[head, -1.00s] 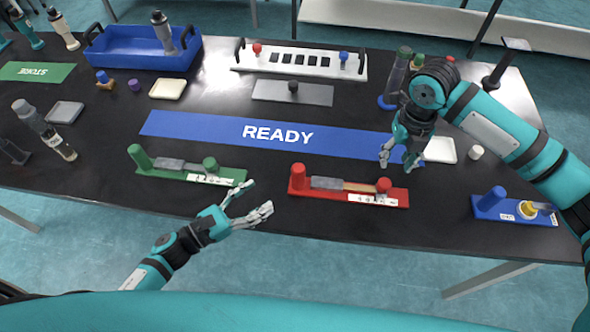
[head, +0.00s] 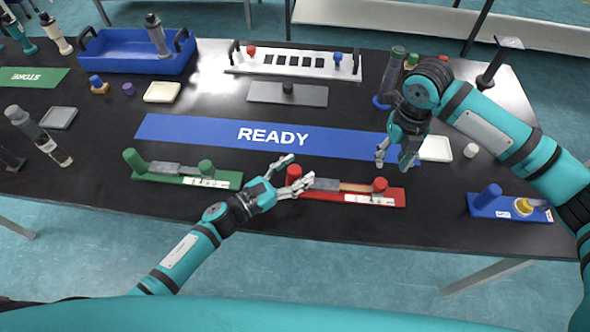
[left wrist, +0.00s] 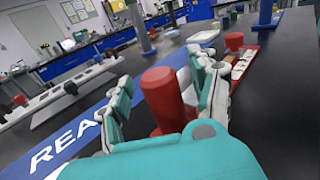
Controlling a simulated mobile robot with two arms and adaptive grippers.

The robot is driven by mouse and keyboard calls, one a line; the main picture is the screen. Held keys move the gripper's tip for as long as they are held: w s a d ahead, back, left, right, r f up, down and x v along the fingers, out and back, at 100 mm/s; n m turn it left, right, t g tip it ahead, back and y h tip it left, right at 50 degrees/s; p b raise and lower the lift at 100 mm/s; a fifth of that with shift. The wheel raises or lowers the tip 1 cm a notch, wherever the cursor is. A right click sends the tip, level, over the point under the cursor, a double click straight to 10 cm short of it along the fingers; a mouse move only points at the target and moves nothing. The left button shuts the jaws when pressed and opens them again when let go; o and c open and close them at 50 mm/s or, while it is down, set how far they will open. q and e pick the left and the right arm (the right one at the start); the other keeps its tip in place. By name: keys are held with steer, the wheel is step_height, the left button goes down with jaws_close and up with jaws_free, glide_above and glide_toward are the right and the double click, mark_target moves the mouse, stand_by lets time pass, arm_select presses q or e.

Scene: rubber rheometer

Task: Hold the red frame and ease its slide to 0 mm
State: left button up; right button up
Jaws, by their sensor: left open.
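The red frame (head: 363,199) lies on the black table in front of the blue READY strip. It has a red post (head: 293,173) at its left end, a grey slide (head: 323,184) along it, a red knob (head: 380,185) towards its right end and a white scale. My left gripper (head: 290,172) is open at the left post. In the left wrist view the red post (left wrist: 163,98) stands between the open fingers; contact cannot be told. My right gripper (head: 396,164) hangs above the table, behind the frame's right end, with its fingers apart and nothing visible between them.
A green frame (head: 185,178) lies to the left and a blue frame (head: 510,208) to the right. The READY strip (head: 210,134) runs behind. A grey plate with a black knob (head: 287,93) and a white slotted rack (head: 292,62) are further back.

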arm_select(q)
jaws_close()
stand_by(0.3)
stand_by(0.7)
